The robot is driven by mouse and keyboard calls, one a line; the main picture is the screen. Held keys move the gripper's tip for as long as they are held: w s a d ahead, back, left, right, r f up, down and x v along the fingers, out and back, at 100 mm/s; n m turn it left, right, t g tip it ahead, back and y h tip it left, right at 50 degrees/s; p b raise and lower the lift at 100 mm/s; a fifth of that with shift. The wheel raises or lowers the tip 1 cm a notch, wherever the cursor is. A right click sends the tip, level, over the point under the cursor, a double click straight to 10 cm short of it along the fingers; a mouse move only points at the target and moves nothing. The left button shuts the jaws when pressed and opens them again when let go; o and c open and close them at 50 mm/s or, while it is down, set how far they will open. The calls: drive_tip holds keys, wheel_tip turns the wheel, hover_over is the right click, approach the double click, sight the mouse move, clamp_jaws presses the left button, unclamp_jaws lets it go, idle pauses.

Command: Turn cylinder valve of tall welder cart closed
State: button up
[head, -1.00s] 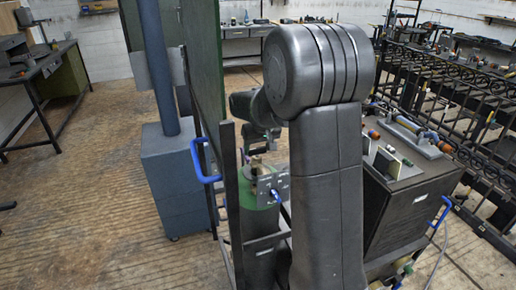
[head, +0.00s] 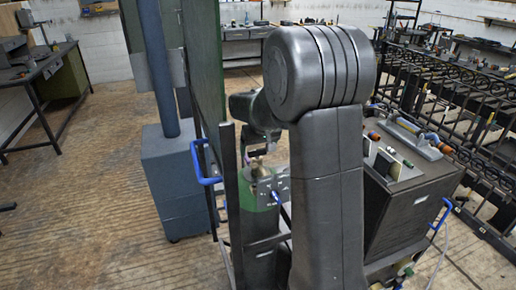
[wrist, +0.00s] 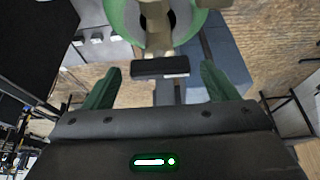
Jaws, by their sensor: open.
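The green gas cylinder (head: 262,222) stands upright in the tall cart's dark frame, half hidden behind my arm in the head view. A brass valve (head: 258,171) is on its top. In the wrist view the valve's brass body (wrist: 157,30) shows against the cylinder's green, ring-like top (wrist: 212,50). A dark bar-like part (wrist: 160,67), seemingly the valve's handle, lies in front of it. My gripper (wrist: 160,78) is open, with one green finger on each side of the bar and clear gaps between. Contact is not visible. In the head view my gripper (head: 258,152) is just above the valve.
A blue handle (head: 206,163) juts from the cart's left side, beside a tall green panel (head: 203,70). A blue-grey pedestal (head: 178,185) stands left of it. A dark workbench (head: 410,205) with tools is close on the right. Floor at left is open.

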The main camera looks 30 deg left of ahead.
drive_tip(key=b+v, duration=0.1)
drive_tip(key=v, duration=1.2)
drive_tip(key=shift+r+b, duration=0.3)
drive_tip(key=shift+s+f, duration=0.1)
drive_tip(key=p+x, duration=0.1)
drive_tip(key=x, duration=1.2)
drive_tip(key=shift+f+p, duration=0.3)
drive_tip(key=shift+p, duration=0.05)
drive_tip(key=shift+r, duration=0.15)
